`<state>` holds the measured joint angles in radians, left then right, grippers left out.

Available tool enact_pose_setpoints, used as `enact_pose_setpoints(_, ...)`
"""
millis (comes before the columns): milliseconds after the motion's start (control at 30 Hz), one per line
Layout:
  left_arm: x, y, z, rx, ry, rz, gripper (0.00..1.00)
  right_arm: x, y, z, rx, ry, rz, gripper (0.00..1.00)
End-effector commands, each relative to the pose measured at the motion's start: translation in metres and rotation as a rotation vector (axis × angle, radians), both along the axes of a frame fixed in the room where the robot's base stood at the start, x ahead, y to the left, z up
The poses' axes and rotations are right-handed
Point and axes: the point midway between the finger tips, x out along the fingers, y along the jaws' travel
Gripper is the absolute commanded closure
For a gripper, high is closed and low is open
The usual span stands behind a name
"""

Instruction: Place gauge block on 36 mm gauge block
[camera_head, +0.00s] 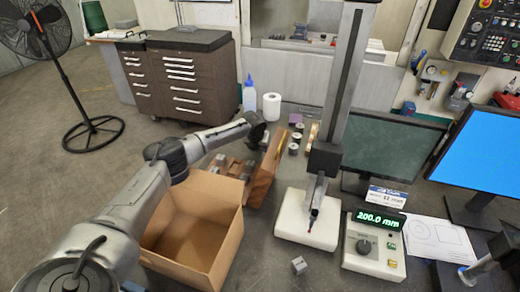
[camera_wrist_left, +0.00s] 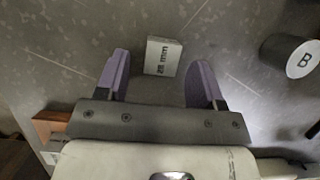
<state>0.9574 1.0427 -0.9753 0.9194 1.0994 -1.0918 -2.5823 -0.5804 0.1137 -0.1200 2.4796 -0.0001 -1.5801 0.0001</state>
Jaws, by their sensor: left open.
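A small light-grey gauge block (camera_wrist_left: 162,57) with an upside-down mm label, too small to read surely, lies on the table in the left wrist view. My left gripper (camera_wrist_left: 157,80) is open, with its two purple fingers apart on either side of the block's near end and nothing held. In the head view the left gripper (camera_head: 260,130) is a dark shape behind the wooden box, its fingers not clear. A small grey block (camera_head: 299,265) lies alone on the front of the table. I cannot tell which block is the 36 mm one.
A cardboard box (camera_head: 205,195) stands open under my left arm, beside a wooden box (camera_head: 265,170). Grey cylinders (camera_head: 293,149) stand right of it; one marked B (camera_wrist_left: 290,55) is near my fingers. A height gauge (camera_head: 293,225) and a display unit (camera_head: 375,240) reading 200.0 mm stand right.

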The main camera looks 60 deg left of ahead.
Motion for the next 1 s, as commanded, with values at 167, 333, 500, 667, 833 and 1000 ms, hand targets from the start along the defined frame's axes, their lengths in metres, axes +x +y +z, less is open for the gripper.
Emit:
enact_pose_setpoints(167, 0.0011, 0.001, -0.0034, 0.001, -0.001, 0.0, 0.38, 0.0, -0.0001, -0.0006, 0.0, 0.0, 0.0, 0.57)
enact_pose_setpoints(333, 0.001, 0.0009, -0.0032, 0.0, 0.0, 0.0, 0.4, 0.0, -0.0011, -0.0006, -0.004, -0.001, 0.003, 0.57)
enact_pose_setpoints(500, 0.0009, 0.0009, -0.0031, 0.0, 0.0, 0.0, 0.56, 0.0, -0.003, -0.0006, -0.011, -0.001, 0.007, 0.57)
enact_pose_setpoints(667, 0.0009, 0.001, -0.0031, 0.0, 0.0, 0.0, 0.72, 0.0, -0.0033, -0.0006, -0.012, -0.001, 0.008, 0.57)
enact_pose_setpoints(833, 0.0009, 0.001, -0.0031, 0.0, 0.0, 0.0, 0.88, 0.0, -0.0031, -0.0006, -0.011, -0.001, 0.007, 0.57)
enact_pose_setpoints(1000, 0.001, 0.0012, -0.0026, 0.0, -0.001, 0.001, 1.0, 0.0001, -0.0021, -0.0004, -0.008, -0.001, 0.005, 0.57)
